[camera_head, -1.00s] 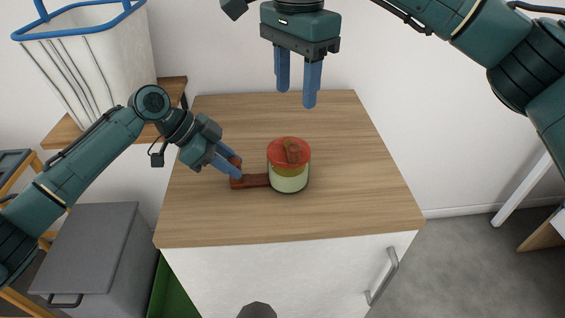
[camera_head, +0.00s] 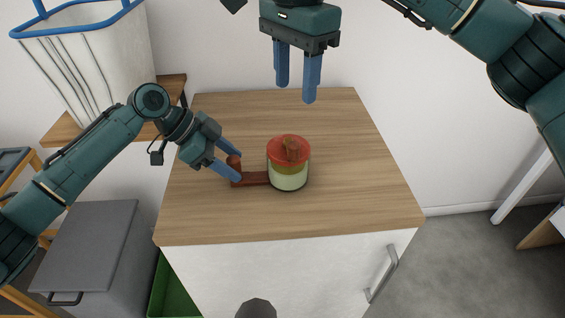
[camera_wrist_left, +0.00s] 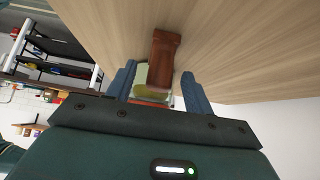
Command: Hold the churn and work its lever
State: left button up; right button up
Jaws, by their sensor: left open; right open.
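The churn (camera_head: 288,180) stands upright on the wooden top, with a pale green body, a red lid and a brown knob on top. Its brown lever (camera_head: 254,179) reaches out to the left and ends in an upright handle (camera_head: 234,164). My left gripper (camera_head: 239,167) is open, its blue fingers on either side of the handle. In the left wrist view the brown handle (camera_wrist_left: 164,60) stands between the spread fingers, with the churn (camera_wrist_left: 152,94) partly hidden behind it. My right gripper (camera_head: 296,93) is open and empty, above and behind the churn.
The wooden cabinet top (camera_head: 350,200) is otherwise clear around the churn. A white basket with a blue rim (camera_head: 95,50) stands on a shelf at the back left. A grey box (camera_head: 85,250) is at the lower left, beside a green bin (camera_head: 170,295).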

pick_arm(q)
jog(key=v, duration=1.2)
